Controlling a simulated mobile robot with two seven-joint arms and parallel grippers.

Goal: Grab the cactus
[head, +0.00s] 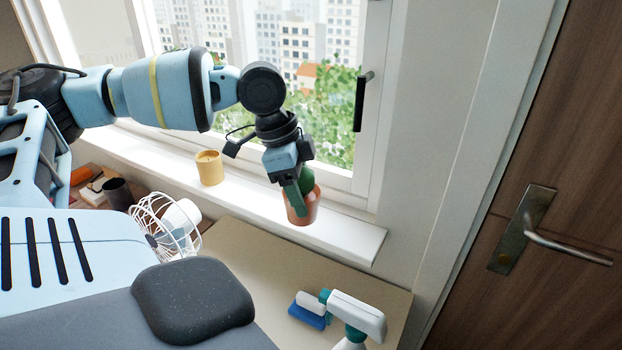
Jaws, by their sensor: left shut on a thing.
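The cactus (307,180) is green and stands in a terracotta pot (303,210) at the right part of the white window sill. My left gripper (297,195) reaches down to it from above, its fingers at the pot's near rim and the cactus. It is shut on the potted cactus. The fingers hide part of the plant and pot. I cannot tell whether the pot touches the sill or is slightly above it. My right gripper is not in view.
A yellow candle (208,168) stands on the sill (345,238) to the left. A window handle (361,103) juts out above right.

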